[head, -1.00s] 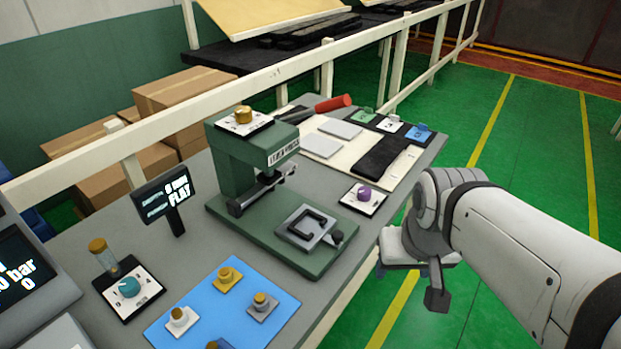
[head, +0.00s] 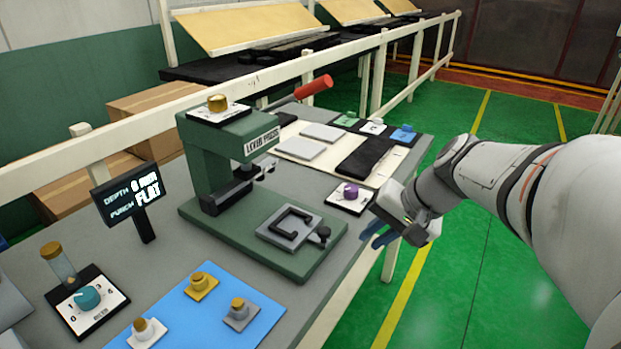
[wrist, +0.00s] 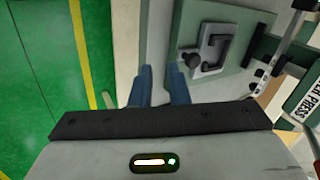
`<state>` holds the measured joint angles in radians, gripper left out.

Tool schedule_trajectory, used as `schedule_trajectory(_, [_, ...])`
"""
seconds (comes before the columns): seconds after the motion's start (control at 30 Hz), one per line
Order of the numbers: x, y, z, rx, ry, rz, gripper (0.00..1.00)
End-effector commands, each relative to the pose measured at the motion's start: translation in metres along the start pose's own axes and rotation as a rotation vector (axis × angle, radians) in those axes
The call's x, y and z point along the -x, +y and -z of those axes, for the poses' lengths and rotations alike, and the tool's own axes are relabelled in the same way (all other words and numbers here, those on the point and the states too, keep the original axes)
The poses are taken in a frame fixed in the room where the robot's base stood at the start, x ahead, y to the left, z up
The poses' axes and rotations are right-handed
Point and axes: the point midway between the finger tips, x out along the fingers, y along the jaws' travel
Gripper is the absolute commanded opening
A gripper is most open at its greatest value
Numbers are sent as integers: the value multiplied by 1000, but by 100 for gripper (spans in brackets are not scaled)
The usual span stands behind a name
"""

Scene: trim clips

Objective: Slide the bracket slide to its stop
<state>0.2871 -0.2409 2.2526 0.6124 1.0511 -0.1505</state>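The bracket slide (head: 290,226) is a grey plate with a black C-shaped bracket on it and a dark knob (head: 323,232) at its near right side. It sits on the front of the green press base (head: 262,256), out in front of the press head. The wrist view also shows the slide (wrist: 212,60), with the knob (wrist: 190,58) at its left. My gripper (head: 374,239) is beside the bench's right edge, apart from the slide and knob. In the wrist view its two blue fingers (wrist: 159,84) are spread, with nothing between them.
The lever press (head: 222,160) stands behind the slide. A blue mat (head: 195,318) with several brass-topped pieces is at front left. A display (head: 128,195) reads depth 0 and punch flat.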

Motion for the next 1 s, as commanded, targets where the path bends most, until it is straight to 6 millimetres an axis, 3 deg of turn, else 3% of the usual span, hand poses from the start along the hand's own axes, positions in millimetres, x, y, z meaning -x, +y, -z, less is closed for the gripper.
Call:
schedule_trajectory(0.03, [-19, 10, 16, -52, 9, 58, 11])
schedule_trajectory(0.17, [-24, 10, 48, -140, 35, 190, 0])
schedule_trajectory(0.3, [-23, 9, 66, -183, 53, 262, 0])
schedule_trajectory(0.47, [-31, 4, 70, -188, 53, 277, 0])
schedule_trajectory(0.9, [-117, -18, 75, -186, 51, 273, 0])
schedule_trajectory(1.0, [-124, -32, 78, -185, 53, 274, 0])
